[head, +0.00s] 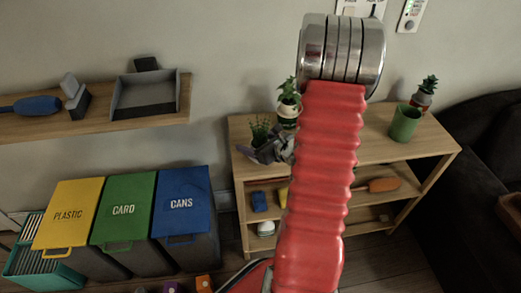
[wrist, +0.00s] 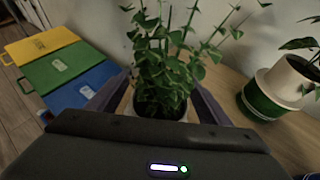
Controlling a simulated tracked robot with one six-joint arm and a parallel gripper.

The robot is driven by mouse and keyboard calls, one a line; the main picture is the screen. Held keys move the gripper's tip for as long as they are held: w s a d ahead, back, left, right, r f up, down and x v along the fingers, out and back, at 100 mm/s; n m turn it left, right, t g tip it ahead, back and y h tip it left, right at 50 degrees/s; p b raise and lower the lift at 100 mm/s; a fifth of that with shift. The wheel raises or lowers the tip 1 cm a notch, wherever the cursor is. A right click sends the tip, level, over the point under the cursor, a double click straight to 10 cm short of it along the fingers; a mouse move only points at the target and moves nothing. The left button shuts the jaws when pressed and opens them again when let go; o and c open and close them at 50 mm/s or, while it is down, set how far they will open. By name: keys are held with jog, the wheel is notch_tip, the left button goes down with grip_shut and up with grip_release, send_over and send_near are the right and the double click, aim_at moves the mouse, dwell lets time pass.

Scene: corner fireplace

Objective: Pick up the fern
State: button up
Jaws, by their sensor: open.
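A leafy green plant (head: 260,132) stands at the left end of the wooden shelf top. In the wrist view the plant (wrist: 165,65) is upright in a pot, with its stems spreading above. My gripper (head: 266,152) is at this plant. In the wrist view my gripper (wrist: 155,98) is open, with one dark finger on each side of the pot. I cannot tell whether the fingers touch it. The pot's lower part is hidden behind the gripper body. The frames do not make clear whether this plant is the fern.
A second plant (head: 289,97) in a white and dark pot stands close by; its white and green pot (wrist: 293,80) is at right in the wrist view. A green cup (head: 405,123) and a small plant (head: 424,90) are farther right. Coloured bins (head: 125,215) stand left.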

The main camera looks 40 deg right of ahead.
aim_at(260, 139)
jog(key=c, duration=0.9)
jog(key=shift+o, duration=0.2)
jog(key=shift+r, duration=0.15)
jog(key=shift+r, duration=4.9)
jog(key=shift+d+f, duration=0.1)
jog(key=shift+d, duration=0.05)
